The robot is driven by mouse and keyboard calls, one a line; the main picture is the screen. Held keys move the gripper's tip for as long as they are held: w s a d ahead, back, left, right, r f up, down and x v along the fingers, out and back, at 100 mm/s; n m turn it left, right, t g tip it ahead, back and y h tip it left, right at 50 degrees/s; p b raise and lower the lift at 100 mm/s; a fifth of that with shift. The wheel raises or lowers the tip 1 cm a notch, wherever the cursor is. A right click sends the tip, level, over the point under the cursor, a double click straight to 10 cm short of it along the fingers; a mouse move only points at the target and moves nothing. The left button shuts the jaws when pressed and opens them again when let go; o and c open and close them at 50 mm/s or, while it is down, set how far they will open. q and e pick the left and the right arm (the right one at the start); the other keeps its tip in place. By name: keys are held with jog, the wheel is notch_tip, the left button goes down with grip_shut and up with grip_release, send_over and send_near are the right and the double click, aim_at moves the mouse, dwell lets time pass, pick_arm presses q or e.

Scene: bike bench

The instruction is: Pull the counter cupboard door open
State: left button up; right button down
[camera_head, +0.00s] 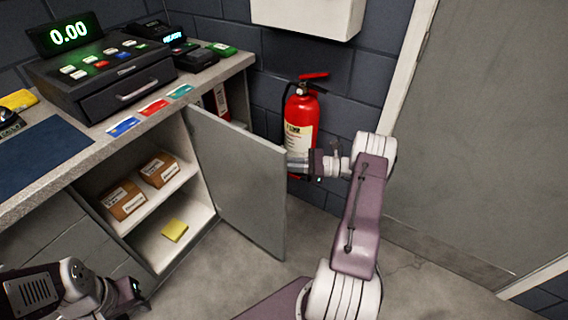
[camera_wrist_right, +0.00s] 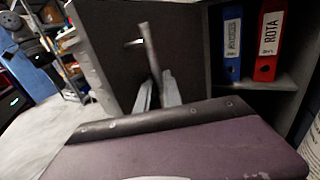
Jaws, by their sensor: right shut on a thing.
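The counter cupboard door (camera_head: 240,180) stands swung out from the counter, with the cupboard's inside showing to its left. My right gripper (camera_head: 292,162) is at the door's free edge, on its outer side. In the right wrist view the door (camera_wrist_right: 105,45) is a dark panel with a pale bar handle (camera_wrist_right: 147,45). The fingers of my right gripper (camera_wrist_right: 158,92) are shut on this handle. The handle is hidden behind the door in the head view. My left gripper (camera_head: 125,295) is low at the left, away from the door; its finger opening is unclear.
Inside the cupboard are brown boxes (camera_head: 158,170) and a yellow block (camera_head: 175,230). Blue (camera_wrist_right: 232,45) and red (camera_wrist_right: 268,45) binders stand on a shelf. A fire extinguisher (camera_head: 301,115) hangs on the wall close behind my right gripper. The floor (camera_head: 215,265) before the door is clear.

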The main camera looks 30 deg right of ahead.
jog(key=c, duration=1.5)
grip_release()
jog(key=shift+w+a, duration=0.1)
jog(key=v, duration=0.9)
